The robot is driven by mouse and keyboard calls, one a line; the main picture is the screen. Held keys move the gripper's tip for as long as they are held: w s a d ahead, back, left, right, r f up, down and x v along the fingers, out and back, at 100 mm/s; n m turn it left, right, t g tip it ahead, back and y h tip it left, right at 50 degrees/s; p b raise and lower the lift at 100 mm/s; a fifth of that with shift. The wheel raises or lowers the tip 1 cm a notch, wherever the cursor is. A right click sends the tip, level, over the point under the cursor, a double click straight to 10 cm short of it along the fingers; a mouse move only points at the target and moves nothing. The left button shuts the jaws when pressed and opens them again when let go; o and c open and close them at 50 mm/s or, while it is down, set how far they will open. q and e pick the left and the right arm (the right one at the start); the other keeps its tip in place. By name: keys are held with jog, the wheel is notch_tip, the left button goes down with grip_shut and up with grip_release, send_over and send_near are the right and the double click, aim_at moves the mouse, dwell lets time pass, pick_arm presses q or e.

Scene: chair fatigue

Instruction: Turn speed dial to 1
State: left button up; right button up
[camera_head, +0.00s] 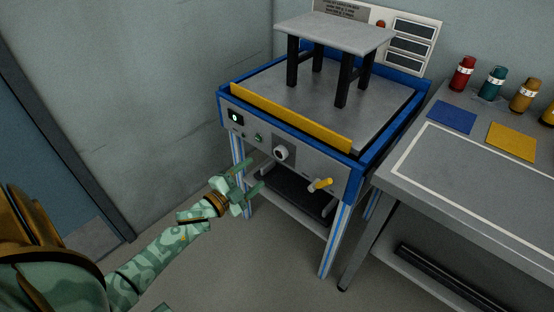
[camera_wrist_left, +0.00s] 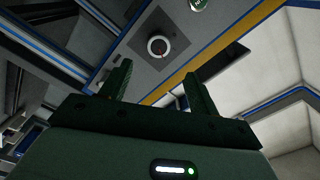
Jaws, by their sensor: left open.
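The speed dial (camera_head: 281,153) is a round white knob on a dark square plate in the machine's grey front panel. It also shows in the left wrist view (camera_wrist_left: 157,46), ahead of the fingers, with a small red mark near its rim. The numbers around it are too small to read. My left gripper (camera_head: 250,180) is open and empty, below and left of the dial, apart from it. In the left wrist view its two dark green fingers (camera_wrist_left: 158,88) point toward the panel with the dial beyond the gap. My right gripper is not in view.
A yellow-handled lever (camera_head: 321,184) sticks out right of the dial. A green button (camera_head: 258,137) and a lit switch (camera_head: 235,117) sit to its left. A small table (camera_head: 335,33) stands on the blue-framed machine (camera_head: 357,170). A grey bench (camera_head: 400,178) with bottles stands right.

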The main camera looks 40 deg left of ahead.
aim_at(279, 155)
pick_arm(q)
jog(key=w+b, duration=0.1)
jog(key=w, duration=0.2)
jog(key=w+b, duration=0.1)
jog(key=w, duration=0.2)
jog(key=w+d, duration=0.1)
jog(key=w, duration=0.3)
jog(key=shift+f+b, duration=0.15)
jog(key=shift+b, duration=0.25)
jog(key=shift+w, duration=0.25)
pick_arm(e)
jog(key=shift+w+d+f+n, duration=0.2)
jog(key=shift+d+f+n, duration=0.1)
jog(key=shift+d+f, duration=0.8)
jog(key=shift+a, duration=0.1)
pick_arm(q)
jog(key=c, duration=1)
